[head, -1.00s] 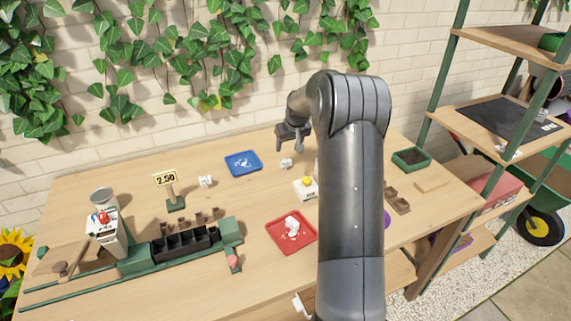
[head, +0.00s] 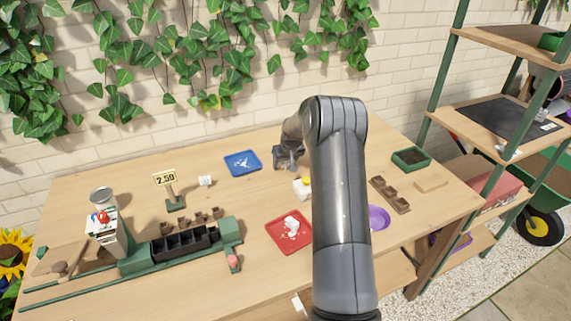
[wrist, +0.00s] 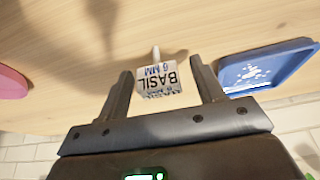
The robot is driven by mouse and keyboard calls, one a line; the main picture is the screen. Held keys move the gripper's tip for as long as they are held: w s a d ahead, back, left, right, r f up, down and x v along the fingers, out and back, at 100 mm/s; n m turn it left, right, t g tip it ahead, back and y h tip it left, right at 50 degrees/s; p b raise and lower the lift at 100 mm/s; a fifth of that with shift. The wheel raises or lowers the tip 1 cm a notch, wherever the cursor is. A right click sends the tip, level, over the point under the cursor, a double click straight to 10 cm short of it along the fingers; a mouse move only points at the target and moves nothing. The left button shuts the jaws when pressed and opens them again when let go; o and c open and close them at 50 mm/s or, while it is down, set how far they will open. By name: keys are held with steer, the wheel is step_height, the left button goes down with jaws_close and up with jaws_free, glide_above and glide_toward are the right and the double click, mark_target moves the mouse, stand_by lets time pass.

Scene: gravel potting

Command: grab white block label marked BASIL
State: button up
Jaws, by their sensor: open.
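The white block label marked BASIL 6 MM (wrist: 158,82) stands on the wooden table in the wrist view, its text upside down, with a small pale peg behind it. My gripper (wrist: 160,68) is open, with one finger on each side of the label; a gap shows on both sides. In the head view my gripper (head: 289,166) is low over the table, right of the blue tray, and hides the label.
The blue tray (head: 243,163) lies close beside my gripper, and also shows in the wrist view (wrist: 268,72). A red tray (head: 289,232) with white pieces lies nearer. A white block with yellow on top (head: 300,189) is partly behind my arm. A price sign (head: 166,180) stands left.

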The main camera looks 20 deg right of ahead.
steer(key=shift+w+f, duration=0.15)
steer(key=shift+f, duration=0.25)
steer(key=shift+c, duration=0.4)
steer(key=c, duration=1)
steer(key=shift+r, duration=0.15)
